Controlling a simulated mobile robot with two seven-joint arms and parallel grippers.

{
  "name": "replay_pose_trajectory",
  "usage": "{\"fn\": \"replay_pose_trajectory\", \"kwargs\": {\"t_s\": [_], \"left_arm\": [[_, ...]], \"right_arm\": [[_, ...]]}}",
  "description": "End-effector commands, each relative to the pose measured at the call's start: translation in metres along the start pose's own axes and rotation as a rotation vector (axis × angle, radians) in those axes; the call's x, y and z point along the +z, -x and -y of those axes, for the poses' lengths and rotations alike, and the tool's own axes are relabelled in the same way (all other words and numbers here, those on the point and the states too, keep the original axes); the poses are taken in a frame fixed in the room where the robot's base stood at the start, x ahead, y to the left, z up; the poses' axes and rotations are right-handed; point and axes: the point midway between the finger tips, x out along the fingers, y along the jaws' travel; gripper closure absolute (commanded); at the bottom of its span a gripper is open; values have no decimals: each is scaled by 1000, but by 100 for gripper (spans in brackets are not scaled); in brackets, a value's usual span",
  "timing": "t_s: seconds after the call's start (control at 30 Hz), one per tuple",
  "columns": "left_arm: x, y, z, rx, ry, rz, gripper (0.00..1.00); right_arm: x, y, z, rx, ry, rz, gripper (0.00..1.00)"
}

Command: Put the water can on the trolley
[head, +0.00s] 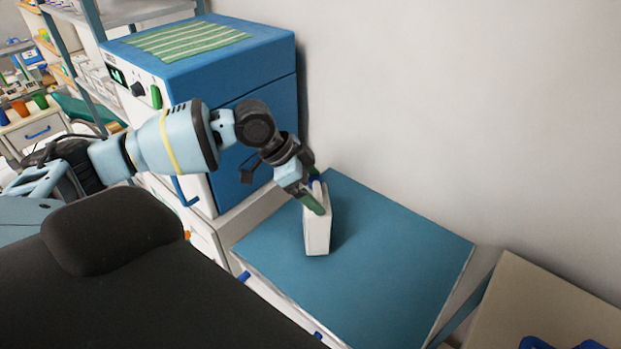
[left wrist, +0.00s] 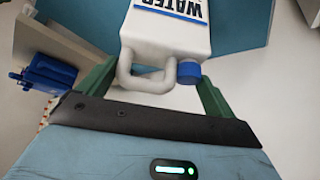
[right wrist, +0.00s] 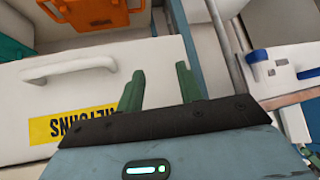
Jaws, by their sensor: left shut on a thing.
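The water can (head: 317,235) is white and stands roughly upright at the blue top (head: 390,260) of what looks like the trolley. I cannot tell for certain whether its base touches the top. My left gripper (head: 315,196) is shut on the can from above. In the left wrist view, the water can (left wrist: 165,42) shows a "WATER" label, a blue cap and a loop handle between the green fingers (left wrist: 155,85). My right gripper (right wrist: 160,90) shows only in the right wrist view, open and empty, its green fingers apart.
A blue cabinet (head: 245,80) with a striped green cloth (head: 190,40) stands behind, left of the blue top. A dark padded rest (head: 110,230) fills the lower left. A beige surface (head: 530,300) lies lower right. The right wrist view shows a white labelled drawer (right wrist: 100,90) and orange container (right wrist: 85,12).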

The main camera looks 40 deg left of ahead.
Motion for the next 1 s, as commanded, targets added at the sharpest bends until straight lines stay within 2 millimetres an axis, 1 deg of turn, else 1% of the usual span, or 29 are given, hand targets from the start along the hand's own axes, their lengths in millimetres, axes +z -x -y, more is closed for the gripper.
{"fn": "replay_pose_trajectory", "kwargs": {"t_s": [0.13,0.53,0.57,0.6,0.63,0.87,1.0], "left_arm": [[4,-8,1,-5,-2,-8,80],[6,-12,1,-4,-3,-8,80],[8,-13,0,-1,-1,-1,6],[8,-13,0,-1,-1,-1,1],[8,-13,0,-1,-1,-1,0],[8,-12,0,-1,-1,-1,0],[7,-2,1,-3,-1,-2,0]], "right_arm": [[-2,0,0,1,-1,-3,64],[-1,0,-2,0,6,-1,64],[-1,1,-2,0,7,-1,64],[0,1,-2,0,9,-1,64],[0,1,-2,0,10,0,64],[0,1,-3,0,14,1,64],[0,1,-3,0,14,0,64]]}}
